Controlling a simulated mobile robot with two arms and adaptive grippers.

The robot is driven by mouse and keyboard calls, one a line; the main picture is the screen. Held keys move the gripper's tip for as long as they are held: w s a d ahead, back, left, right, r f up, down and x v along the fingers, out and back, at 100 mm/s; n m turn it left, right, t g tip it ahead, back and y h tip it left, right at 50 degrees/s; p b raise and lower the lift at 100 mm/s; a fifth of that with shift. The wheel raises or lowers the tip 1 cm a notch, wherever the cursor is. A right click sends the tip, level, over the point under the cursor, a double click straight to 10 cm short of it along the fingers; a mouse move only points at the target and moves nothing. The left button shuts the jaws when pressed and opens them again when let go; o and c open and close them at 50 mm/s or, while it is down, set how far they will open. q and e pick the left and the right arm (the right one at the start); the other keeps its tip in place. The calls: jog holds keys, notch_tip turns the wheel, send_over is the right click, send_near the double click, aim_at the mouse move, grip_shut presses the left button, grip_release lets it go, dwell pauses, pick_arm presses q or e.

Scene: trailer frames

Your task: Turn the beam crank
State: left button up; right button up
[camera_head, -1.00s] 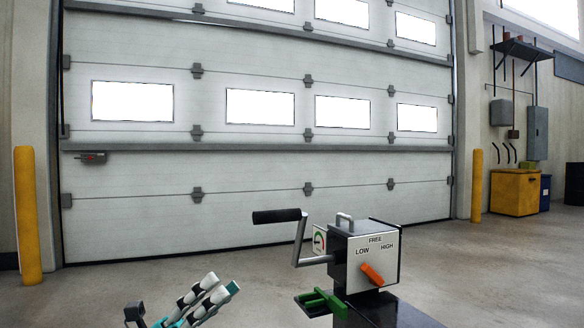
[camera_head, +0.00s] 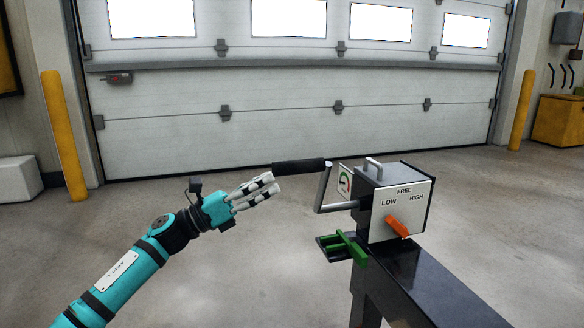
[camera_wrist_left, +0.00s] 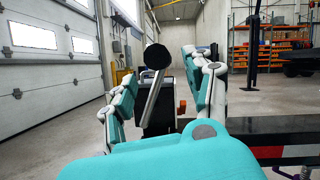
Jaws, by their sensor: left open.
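The beam crank (camera_head: 322,188) is a grey bent arm with a black grip (camera_head: 300,166) pointing left. It sits on the left side of a gearbox (camera_head: 394,203) marked LOW, FREE and HIGH. The orange lever (camera_head: 397,227) on its face slants down to the right. My left gripper (camera_head: 276,188) is open, its fingertips at the left end of the black grip. In the left wrist view, the round end of the grip (camera_wrist_left: 157,56) shows between the two spread fingers (camera_wrist_left: 160,88). Whether the fingers touch it I cannot tell. My right gripper is not in view.
A green part (camera_head: 343,247) sticks out low on the gearbox's left. A dark beam (camera_head: 440,285) runs to the front right below the gearbox. Yellow posts (camera_head: 64,135) flank the big white door (camera_head: 280,140). The floor between is clear.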

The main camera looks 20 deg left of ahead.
aim_at(292, 168)
pick_arm(q)
jog(key=x, duration=0.7)
jog(key=shift+w+d+r, duration=0.1)
grip_shut()
